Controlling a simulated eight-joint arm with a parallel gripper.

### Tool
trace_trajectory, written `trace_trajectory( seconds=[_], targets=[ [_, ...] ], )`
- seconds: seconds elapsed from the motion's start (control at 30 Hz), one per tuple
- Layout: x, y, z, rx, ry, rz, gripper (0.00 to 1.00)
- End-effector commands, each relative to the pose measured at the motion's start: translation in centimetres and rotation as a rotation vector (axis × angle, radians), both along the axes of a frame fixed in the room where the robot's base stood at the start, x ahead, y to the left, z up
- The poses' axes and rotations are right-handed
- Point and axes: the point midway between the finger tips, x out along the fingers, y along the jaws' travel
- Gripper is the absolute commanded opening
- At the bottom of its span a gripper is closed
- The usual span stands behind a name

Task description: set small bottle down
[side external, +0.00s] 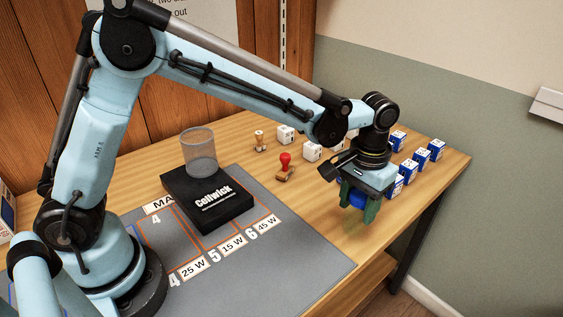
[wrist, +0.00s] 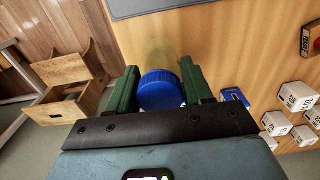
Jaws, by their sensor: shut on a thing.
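My gripper (side external: 359,211) points down over the bare wood near the right end of the table. Its green fingers are shut on the small bottle, which has a blue cap (side external: 356,200) and a faint, see-through yellowish body below. In the wrist view the blue cap (wrist: 161,91) sits between the two fingers, with the pale body (wrist: 160,55) showing beyond it. The bottle looks about upright. I cannot tell whether its base touches the table.
Blue-and-white boxes (side external: 421,159) stand right of and behind my gripper, some close. White boxes (side external: 312,151) and a red-handled stamp (side external: 285,168) stand farther left. A grey mat (side external: 285,262) holds a black Cellwick box (side external: 178,187) with a clear cup (side external: 199,150) on top. Bare wood (side external: 318,215) lies between.

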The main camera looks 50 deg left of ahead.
Motion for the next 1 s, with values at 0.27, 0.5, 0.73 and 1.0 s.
trace_trajectory(
  seconds=[0.27,0.5,0.73,1.0],
  targets=[
    [0.0,0.0,-2.0,0.0,0.0,0.0,0.18],
    [0.0,0.0,-2.1,0.0,0.0,0.001,0.18],
    [0.0,0.0,-2.2,0.0,0.0,0.001,0.75],
    [0.0,0.0,-2.2,0.0,0.0,0.001,0.76]
  ],
)
